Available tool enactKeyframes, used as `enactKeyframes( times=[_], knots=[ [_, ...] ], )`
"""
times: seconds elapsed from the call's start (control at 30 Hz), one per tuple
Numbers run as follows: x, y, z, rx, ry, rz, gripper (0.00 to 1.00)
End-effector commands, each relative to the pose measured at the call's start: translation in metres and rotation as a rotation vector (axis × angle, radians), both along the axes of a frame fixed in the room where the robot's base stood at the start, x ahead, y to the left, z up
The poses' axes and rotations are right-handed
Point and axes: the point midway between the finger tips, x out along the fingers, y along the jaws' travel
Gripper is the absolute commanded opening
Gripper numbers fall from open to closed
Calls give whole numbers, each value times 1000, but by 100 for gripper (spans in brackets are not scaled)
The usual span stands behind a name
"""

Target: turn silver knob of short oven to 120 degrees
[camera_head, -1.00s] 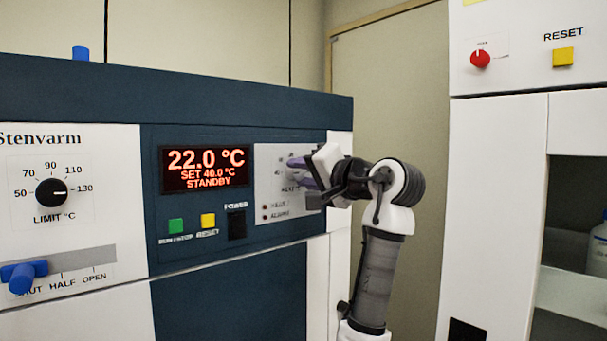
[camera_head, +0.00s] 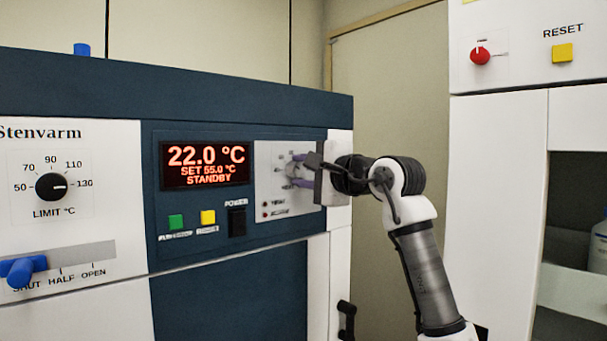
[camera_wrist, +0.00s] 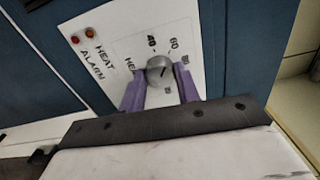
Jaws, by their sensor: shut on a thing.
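The silver knob (camera_wrist: 159,70) sits on a light panel with printed numbers, 40 and 60 legible, on the blue oven front (camera_head: 230,270). My gripper (camera_wrist: 160,88) has its purple fingers on both sides of the knob and is shut on it. In the head view my gripper (camera_head: 298,172) reaches the panel from the right and hides most of the knob. The red display (camera_head: 206,166) reads 22.0 °C, SET 55.0 °C, STANDBY.
Green (camera_head: 176,222) and yellow (camera_head: 208,217) buttons and a black power switch (camera_head: 237,222) lie left of the knob panel. A black limit dial (camera_head: 51,187) and blue lever (camera_head: 22,270) are farther left. A white cabinet (camera_head: 497,180) stands at the right.

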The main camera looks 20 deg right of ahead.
Motion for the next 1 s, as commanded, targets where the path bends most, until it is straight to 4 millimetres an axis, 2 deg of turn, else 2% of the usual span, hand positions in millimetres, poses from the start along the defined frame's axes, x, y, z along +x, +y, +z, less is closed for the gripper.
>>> enactKeyframes(
  times=[1.0],
  knots=[
    [0, -1, -4, 905, 333, -4, 9]
  ],
)
